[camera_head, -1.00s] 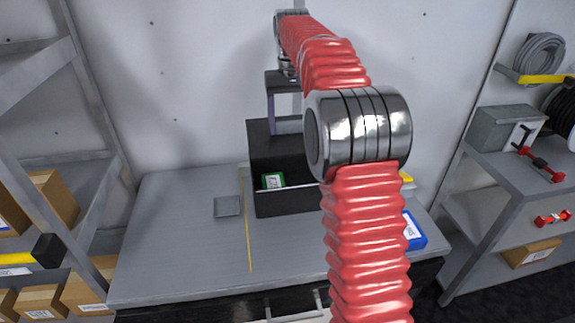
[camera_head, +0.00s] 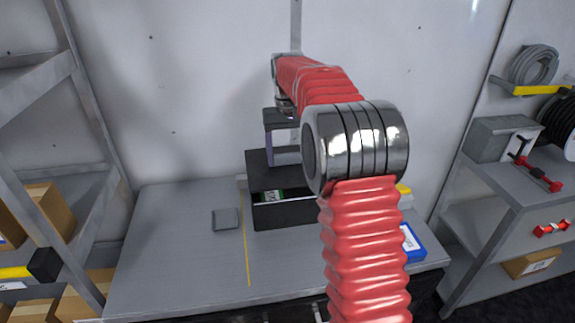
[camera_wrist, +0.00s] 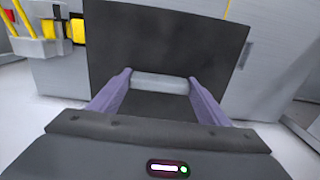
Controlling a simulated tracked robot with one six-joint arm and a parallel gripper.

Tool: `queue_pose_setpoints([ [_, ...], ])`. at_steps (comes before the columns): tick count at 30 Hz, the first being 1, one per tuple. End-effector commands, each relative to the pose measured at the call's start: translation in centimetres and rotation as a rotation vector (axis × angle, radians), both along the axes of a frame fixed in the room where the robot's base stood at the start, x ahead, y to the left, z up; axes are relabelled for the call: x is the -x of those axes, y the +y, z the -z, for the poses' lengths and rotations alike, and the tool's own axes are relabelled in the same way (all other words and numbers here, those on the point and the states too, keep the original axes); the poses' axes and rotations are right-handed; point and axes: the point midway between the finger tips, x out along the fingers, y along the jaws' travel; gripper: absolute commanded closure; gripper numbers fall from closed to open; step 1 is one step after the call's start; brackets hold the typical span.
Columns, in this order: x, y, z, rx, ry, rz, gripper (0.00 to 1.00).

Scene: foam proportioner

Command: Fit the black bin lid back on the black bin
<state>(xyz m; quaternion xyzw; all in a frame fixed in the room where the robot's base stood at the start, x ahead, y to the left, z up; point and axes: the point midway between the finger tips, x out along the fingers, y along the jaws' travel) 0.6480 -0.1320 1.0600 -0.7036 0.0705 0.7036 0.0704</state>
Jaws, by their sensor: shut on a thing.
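The black bin (camera_head: 287,215) stands on the grey workbench, and its front wall shows in the head view. My gripper (camera_head: 284,158) is above the lid. In the wrist view its purple fingers (camera_wrist: 160,80) are shut on the lid's light grey handle, with the lid (camera_wrist: 165,35) spreading beyond them. My arm hides the bin's right side.
A small grey pad (camera_head: 225,219) lies left of the bin, beside a yellow line (camera_head: 247,255) on the workbench (camera_head: 180,260). A blue box (camera_head: 413,243) is to the right, partly behind my arm. Shelves stand on both sides. The wall is close behind.

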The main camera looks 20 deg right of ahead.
Motion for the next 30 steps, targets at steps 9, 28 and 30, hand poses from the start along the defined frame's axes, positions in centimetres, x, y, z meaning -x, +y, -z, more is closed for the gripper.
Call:
queue_pose_setpoints([
  [9,0.0,0.1,3.4,0.0,0.001,-0.001,0.55],
  [28,0.0,0.1,3.7,0.0,0.001,-0.001,0.13],
  [30,0.0,0.1,3.7,0.0,0.001,-0.001,0.11],
])
